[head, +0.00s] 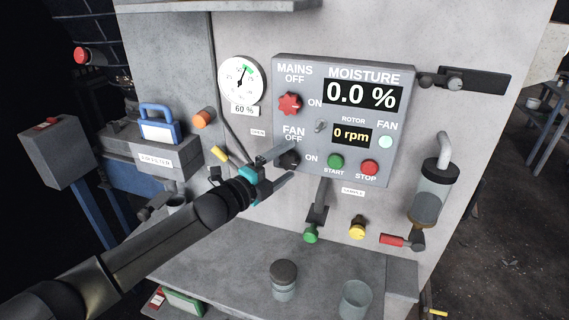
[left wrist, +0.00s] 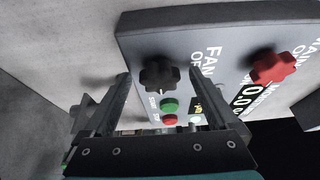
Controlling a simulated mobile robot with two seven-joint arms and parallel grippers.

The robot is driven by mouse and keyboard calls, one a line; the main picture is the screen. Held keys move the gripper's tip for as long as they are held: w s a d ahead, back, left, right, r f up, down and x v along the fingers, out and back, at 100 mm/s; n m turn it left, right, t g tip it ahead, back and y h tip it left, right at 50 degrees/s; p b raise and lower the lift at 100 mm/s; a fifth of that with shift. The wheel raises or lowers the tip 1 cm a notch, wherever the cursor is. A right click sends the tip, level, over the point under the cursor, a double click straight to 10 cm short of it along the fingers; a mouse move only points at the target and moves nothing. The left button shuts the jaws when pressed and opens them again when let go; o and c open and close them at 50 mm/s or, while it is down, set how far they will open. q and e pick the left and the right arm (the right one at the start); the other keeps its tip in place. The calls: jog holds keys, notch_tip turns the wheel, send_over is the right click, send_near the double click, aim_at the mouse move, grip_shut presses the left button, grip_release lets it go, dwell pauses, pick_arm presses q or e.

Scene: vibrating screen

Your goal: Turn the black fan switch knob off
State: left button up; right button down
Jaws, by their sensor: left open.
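The black fan knob (head: 289,160) sits on the lower left of the grey control panel (head: 346,70), below the label FAN OFF and left of ON. My left gripper (head: 287,163) is open at the panel, with its fingers on either side of the knob. The left wrist view shows the dark lobed knob (left wrist: 159,76) between the two fingertips (left wrist: 158,78), with a visible gap on each side. I cannot tell which way the knob points. The FAN lamp (head: 385,142) looks pale green. My right gripper is not in view.
A red mains knob (head: 290,103) sits just above the fan knob. A toggle switch (head: 320,126), green START button (head: 336,161) and red STOP button (head: 370,167) are to the right. A dial gauge (head: 240,81) is on the left. Jars (head: 284,278) stand on the ledge below.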

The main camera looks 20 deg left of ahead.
pick_arm(q)
jog(key=c, duration=1.4)
jog(key=shift+o, duration=0.2)
jog(key=shift+f, duration=0.1)
jog(key=n+t+b, duration=0.1)
jog(key=n+b, duration=0.1)
jog(key=shift+f+n, duration=0.2)
jog(key=shift+n, duration=0.2)
jog(key=n+t+b, duration=0.1)
jog(key=n, duration=0.2)
jog(key=shift+b, duration=0.4)
jog(key=n+t+b, duration=0.1)
jog(key=n, duration=0.2)
jog(key=shift+d+y, duration=0.1)
jog(key=shift+y, duration=0.2)
jog(key=n+t+y, duration=0.1)
jog(key=n, duration=0.2)
jog(key=n+t+y, duration=0.1)
jog(key=n, duration=0.2)
jog(key=shift+d+b, duration=0.1)
jog(key=shift+b, duration=0.3)
jog(key=n+y, duration=0.2)
jog(key=n, duration=0.1)
jog(key=n+t+y, duration=0.1)
jog(key=n+y, duration=0.1)
jog(key=n, duration=0.2)
jog(key=shift+d, duration=0.1)
jog(key=shift+n, duration=0.5)
